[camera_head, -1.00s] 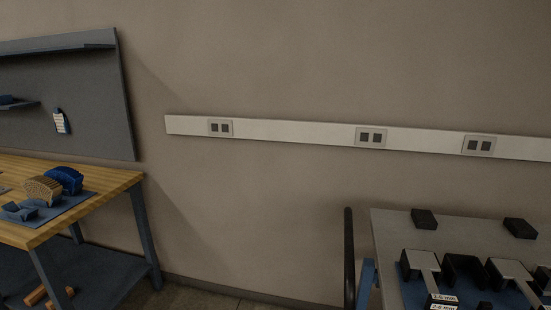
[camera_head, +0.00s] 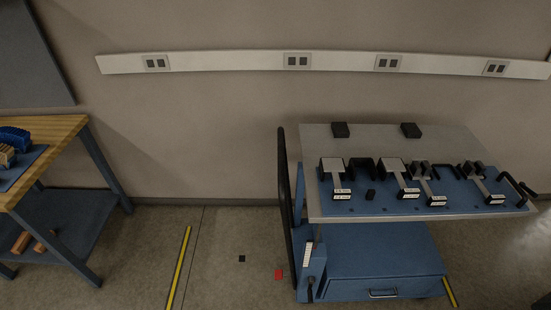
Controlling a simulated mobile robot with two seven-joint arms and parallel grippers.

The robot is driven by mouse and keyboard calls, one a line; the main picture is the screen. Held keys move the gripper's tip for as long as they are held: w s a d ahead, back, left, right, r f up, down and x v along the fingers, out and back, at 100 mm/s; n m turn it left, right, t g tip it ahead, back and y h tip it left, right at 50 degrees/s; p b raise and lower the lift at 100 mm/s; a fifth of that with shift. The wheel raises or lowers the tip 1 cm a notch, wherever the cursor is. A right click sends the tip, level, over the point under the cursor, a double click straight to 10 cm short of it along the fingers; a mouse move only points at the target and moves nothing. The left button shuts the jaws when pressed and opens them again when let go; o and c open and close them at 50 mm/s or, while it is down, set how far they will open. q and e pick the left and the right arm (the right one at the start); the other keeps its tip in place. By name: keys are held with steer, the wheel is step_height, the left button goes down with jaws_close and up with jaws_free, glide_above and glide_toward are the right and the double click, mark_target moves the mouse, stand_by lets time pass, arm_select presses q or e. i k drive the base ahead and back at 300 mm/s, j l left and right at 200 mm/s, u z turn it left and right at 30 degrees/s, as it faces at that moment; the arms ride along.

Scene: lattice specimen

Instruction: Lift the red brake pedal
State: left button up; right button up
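A small flat red piece (camera_head: 279,274) shows low down, just left of the blue base of a cart (camera_head: 386,268). It looks like the red brake pedal. It is too small to tell whether it is joined to the cart, or whether it is raised or pressed down. Neither of my grippers is in view.
The cart's grey top (camera_head: 330,145) carries a blue mat (camera_head: 345,206) with several metal and black parts. A black upright handle (camera_head: 285,190) stands at its left end. A wooden-topped workbench (camera_head: 62,128) is at left. Floor between them is clear, with a yellow line (camera_head: 180,265).

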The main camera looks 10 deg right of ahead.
mark_target(279, 273)
steer(key=k+l+z, duration=0.25)
steer(key=k, duration=0.25)
steer(key=l+u, duration=0.35)
steer(key=l, duration=0.55)
steer(key=j+z, duration=0.3)
steer(key=j, duration=0.5)
steer(key=j+z, duration=0.3)
steer(key=j, duration=0.5)
steer(key=k+j+z, duration=0.1)
steer(key=j+z, duration=0.2)
steer(key=j, duration=0.45)
